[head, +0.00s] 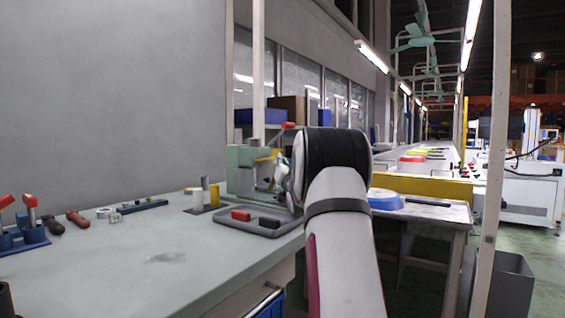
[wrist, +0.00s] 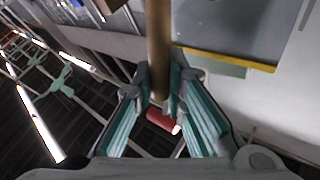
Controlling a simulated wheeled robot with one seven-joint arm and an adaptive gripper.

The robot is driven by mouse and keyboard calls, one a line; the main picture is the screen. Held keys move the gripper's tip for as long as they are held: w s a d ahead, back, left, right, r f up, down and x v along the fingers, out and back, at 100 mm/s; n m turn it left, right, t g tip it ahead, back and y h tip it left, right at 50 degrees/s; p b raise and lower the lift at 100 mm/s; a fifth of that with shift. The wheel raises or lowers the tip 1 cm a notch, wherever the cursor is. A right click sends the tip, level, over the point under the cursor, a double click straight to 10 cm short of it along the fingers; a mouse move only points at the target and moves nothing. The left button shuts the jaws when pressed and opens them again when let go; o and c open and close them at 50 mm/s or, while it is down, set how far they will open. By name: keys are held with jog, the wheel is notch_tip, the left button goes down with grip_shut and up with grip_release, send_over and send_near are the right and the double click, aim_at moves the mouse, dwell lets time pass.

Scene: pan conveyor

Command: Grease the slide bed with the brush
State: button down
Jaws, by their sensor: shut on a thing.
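In the wrist view my gripper (wrist: 160,98) is shut on a tan rod (wrist: 158,45), which looks like the brush's handle. The rod runs from between the fingers to the top edge of the picture. I cannot make out the bristles. A small red piece with a pale end (wrist: 160,120) shows between the fingers; I cannot tell whether it belongs to the brush. In the head view a grey-green machine (head: 240,170) with a red-knobbed lever stands on the bench. My arm covers its right side and hides my gripper. The slide bed cannot be clearly told apart.
A dark tray (head: 282,232) with a red block (head: 240,215) and a dark block lies at the grey bench's (head: 130,260) front edge. Small cylinders (head: 206,190) stand left of the machine. Tools lie further left. A blue pan (head: 384,200) sits right of my arm. The bench's middle is clear.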

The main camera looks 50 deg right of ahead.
jog(key=shift+s+d+f+g+h, duration=0.1)
jog(key=shift+s+d+g+h, duration=0.2)
jog(key=shift+s+d, duration=0.6)
jog(key=shift+s+a+b, duration=0.1)
jog(key=shift+a+b, duration=0.35)
jog(key=shift+b, duration=0.05)
jog(key=shift+a, duration=2.05)
jog(key=shift+a+r, duration=0.1)
jog(key=shift+r, duration=0.1)
jog(key=shift+d+f, duration=0.15)
jog(key=shift+d, duration=0.05)
jog(key=shift+w+d, duration=0.1)
jog(key=shift+w, duration=0.1)
